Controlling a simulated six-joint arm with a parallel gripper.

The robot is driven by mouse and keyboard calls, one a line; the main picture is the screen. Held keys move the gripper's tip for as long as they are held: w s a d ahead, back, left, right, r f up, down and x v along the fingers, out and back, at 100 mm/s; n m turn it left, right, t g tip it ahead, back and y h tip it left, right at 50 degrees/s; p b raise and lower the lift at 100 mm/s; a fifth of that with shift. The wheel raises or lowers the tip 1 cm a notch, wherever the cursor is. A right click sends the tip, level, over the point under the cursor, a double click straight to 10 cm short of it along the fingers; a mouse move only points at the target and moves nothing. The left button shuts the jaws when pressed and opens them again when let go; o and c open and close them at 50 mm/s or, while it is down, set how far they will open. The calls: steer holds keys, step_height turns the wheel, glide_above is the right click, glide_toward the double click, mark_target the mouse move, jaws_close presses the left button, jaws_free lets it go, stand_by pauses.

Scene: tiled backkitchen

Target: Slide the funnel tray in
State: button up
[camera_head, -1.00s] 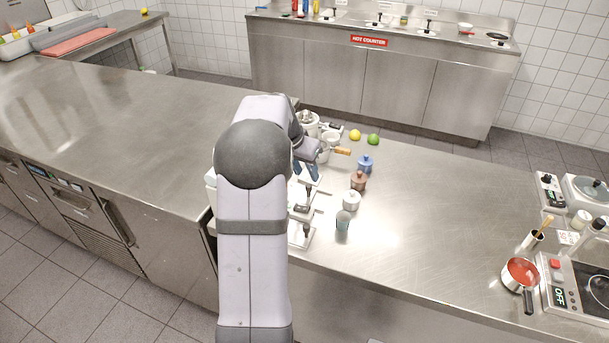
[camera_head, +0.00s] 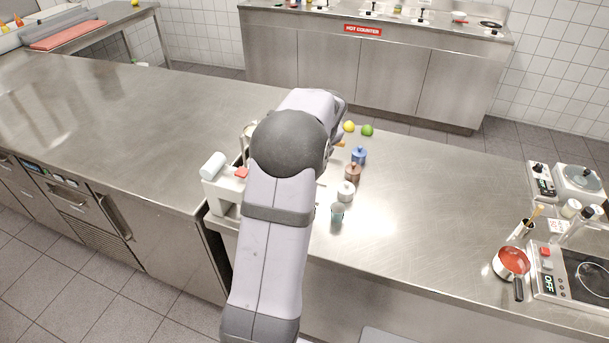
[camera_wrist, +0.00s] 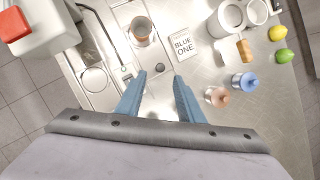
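My gripper (camera_wrist: 160,84) is open in the wrist view, its two blue fingers apart above the counter with nothing held between them. A small dark knob (camera_wrist: 160,67) shows just beyond the fingertips. A round brown-centred cup or funnel (camera_wrist: 141,30) sits on a narrow metal plate ahead and slightly left. I cannot tell for sure which part is the funnel tray. A white machine with a red button (camera_wrist: 15,24) stands at the left; it also shows in the head view (camera_head: 226,190). In the head view my arm hides the gripper and the plates.
A blue lidded pot (camera_head: 359,156), a brown one (camera_head: 352,173), a pale one (camera_head: 345,190) and a glass (camera_head: 338,213) stand right of my arm. A lemon (camera_head: 349,126) and lime (camera_head: 367,130) lie behind.

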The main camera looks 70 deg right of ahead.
steer(key=shift+w+d+f+m+p, duration=0.35)
steer(key=shift+f+m, duration=0.05)
steer(key=shift+f, duration=0.75)
steer(key=shift+w+d+f+m+p, duration=0.3)
steer(key=shift+d+f+m+p, duration=0.1)
steer(key=shift+f, duration=0.7)
steer(key=shift+w+d+f+m+p, duration=0.3)
steer(key=shift+w+f+m+p, duration=0.1)
steer(key=shift+f, duration=0.75)
steer(key=shift+s, duration=0.1)
jaws_close()
